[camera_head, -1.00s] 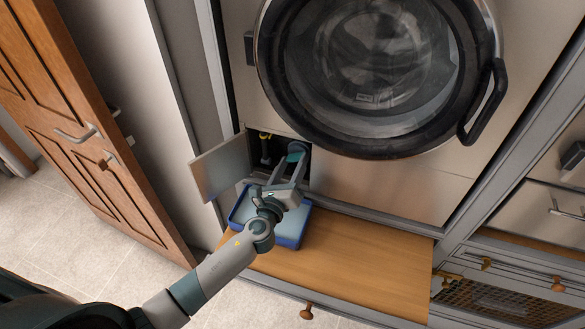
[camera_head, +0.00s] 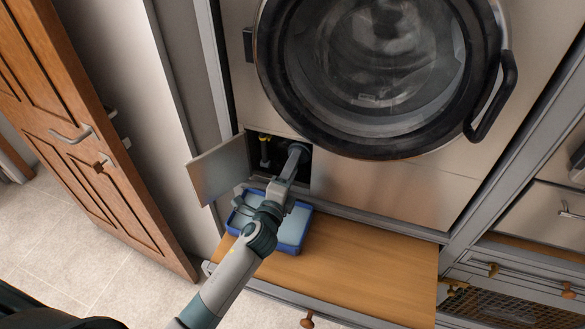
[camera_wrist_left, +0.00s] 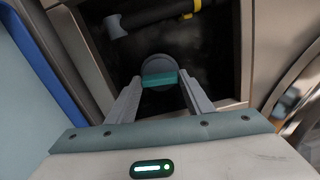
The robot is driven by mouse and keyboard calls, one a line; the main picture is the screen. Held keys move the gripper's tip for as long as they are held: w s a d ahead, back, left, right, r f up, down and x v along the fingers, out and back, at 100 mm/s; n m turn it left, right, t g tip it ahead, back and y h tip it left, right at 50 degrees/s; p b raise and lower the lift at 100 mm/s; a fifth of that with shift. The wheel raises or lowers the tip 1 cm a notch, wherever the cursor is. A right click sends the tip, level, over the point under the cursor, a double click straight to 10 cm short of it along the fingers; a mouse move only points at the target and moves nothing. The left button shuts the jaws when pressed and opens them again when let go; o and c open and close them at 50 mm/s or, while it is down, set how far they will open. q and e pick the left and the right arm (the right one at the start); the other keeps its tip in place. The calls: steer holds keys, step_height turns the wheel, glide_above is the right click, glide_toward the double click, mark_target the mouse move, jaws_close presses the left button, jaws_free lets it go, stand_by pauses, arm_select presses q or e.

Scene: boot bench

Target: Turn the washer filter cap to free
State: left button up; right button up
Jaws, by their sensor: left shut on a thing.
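The washer filter cap (camera_wrist_left: 158,66) is a grey disc with a teal grip bar across it. It sits inside the dark hatch opening low on the washer front. My left gripper (camera_wrist_left: 160,80) has its two fingers on either end of the teal bar and is shut on it. In the head view my left gripper (camera_head: 294,158) reaches into the opening and is seen nearly edge-on, hiding most of the cap. The hatch door (camera_head: 219,170) hangs open to the left. My right gripper is not in view.
A blue tray (camera_head: 301,232) stands below the opening on the wooden shelf (camera_head: 350,275), partly under my arm. A hose with a yellow part (camera_head: 265,151) is inside the opening, left of my gripper. The washer's round door (camera_head: 385,150) is above. The shelf's right side is clear.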

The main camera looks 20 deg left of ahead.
arm_select(q)
steer(key=shift+n, duration=0.7)
steer(key=o, duration=0.8)
